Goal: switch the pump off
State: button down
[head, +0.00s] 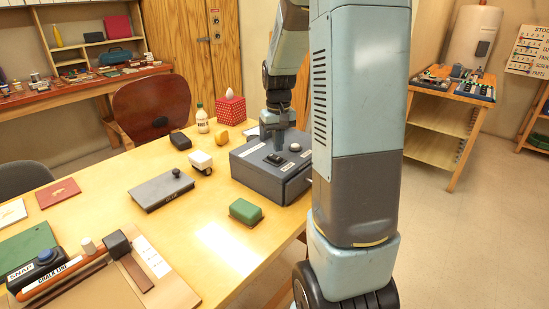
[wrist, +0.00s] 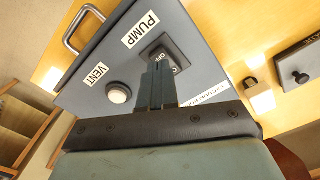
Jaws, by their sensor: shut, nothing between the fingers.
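The pump box (head: 262,178) is a dark grey unit on the right end of the wooden table. In the wrist view its top face (wrist: 90,68) shows a PUMP label (wrist: 140,30) beside a black rocker switch (wrist: 175,50), with OFF lettering partly visible. My gripper (head: 278,147) points down over the box. In the wrist view its shut, empty fingers (wrist: 158,66) overlap the near part of the switch and hide it. I cannot tell whether they touch it, or which way the rocker is tipped.
A metal handle (wrist: 82,28) is on the box's edge. Bare table lies at front centre.

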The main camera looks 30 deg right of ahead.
aim_at(277, 159)
jog(key=shift+r, duration=2.1)
jog(key=s+a+r+t, duration=0.2)
jog(key=s+a+r, duration=0.1)
jog(key=s, duration=0.4)
jog(key=s+a+r+n+t, duration=0.1)
jog(key=s+a+r, duration=0.3)
jog(key=s, duration=0.4)
jog(key=s+a+r+t, duration=0.2)
jog(key=s+a+r, duration=0.1)
jog(key=s+a, duration=0.3)
jog(key=shift+s+r+n+t, duration=0.3)
jog(key=shift+s+r, duration=0.1)
jog(key=shift+s, duration=0.4)
jog(key=shift+d, duration=0.1)
